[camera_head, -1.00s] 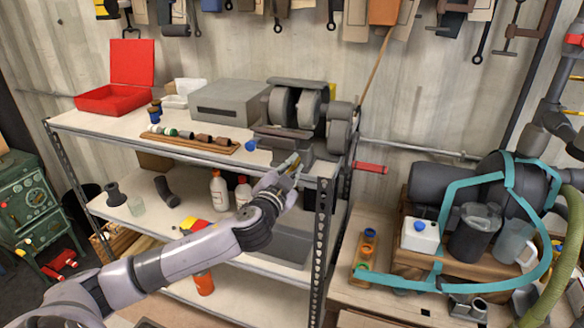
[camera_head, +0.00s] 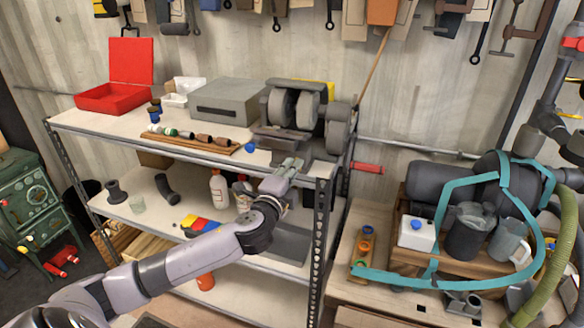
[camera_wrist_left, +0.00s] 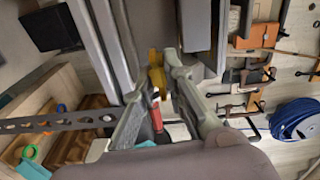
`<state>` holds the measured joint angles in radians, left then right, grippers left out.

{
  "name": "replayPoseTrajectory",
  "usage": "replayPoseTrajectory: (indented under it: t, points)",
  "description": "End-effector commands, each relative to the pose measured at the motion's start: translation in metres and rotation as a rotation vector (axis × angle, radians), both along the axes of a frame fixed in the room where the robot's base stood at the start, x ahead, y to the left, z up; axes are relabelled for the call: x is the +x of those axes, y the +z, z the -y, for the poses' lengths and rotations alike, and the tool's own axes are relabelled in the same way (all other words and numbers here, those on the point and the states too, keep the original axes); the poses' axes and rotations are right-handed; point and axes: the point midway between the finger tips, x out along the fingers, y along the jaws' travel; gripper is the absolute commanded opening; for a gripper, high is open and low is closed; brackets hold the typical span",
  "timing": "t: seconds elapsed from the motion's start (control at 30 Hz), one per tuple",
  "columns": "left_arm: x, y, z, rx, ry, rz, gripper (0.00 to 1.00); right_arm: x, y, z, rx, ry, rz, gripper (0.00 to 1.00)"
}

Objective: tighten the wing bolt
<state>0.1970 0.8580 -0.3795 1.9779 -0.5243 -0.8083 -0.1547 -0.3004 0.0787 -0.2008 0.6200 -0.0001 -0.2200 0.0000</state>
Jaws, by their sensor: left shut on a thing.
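A small yellow part (camera_wrist_left: 157,72), apparently the wing bolt, sits between my left fingertips in the left wrist view. My left gripper (camera_wrist_left: 160,88) is shut on it, one finger on each side. In the head view my left gripper (camera_head: 291,163) is at the front edge of the shelf top, just below the base of the grey bench grinder (camera_head: 297,108). The gripper hides the bolt there. My right gripper is not in view.
The shelf's right upright (camera_head: 320,235) stands close to the gripper. A red handle (camera_head: 368,167) sticks out right of it. A wooden tray of tools (camera_head: 195,140) and a grey box (camera_head: 230,102) are on the shelf top. A cluttered bench (camera_head: 375,290) stands at right.

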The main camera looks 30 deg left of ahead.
Motion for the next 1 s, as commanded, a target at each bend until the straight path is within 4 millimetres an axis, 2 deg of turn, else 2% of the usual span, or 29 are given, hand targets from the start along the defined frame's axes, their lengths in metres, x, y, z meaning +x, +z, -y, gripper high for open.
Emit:
replayPoseTrajectory:
  t: [0.3,0.77,0.8,1.0]
  points:
    - [-0.0001,-0.0006,0.0006,0.086,-0.002,-0.02,0.0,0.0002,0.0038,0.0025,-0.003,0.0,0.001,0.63]
    - [-0.0001,-0.0013,0.0008,0.093,-0.002,-0.023,0.0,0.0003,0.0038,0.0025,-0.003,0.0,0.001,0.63]
    - [-0.0001,-0.0013,0.0008,0.093,-0.002,-0.023,0.14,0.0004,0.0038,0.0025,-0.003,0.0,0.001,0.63]
    - [-0.0001,-0.0012,0.0005,0.092,-0.001,-0.023,0.25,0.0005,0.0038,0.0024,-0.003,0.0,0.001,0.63]
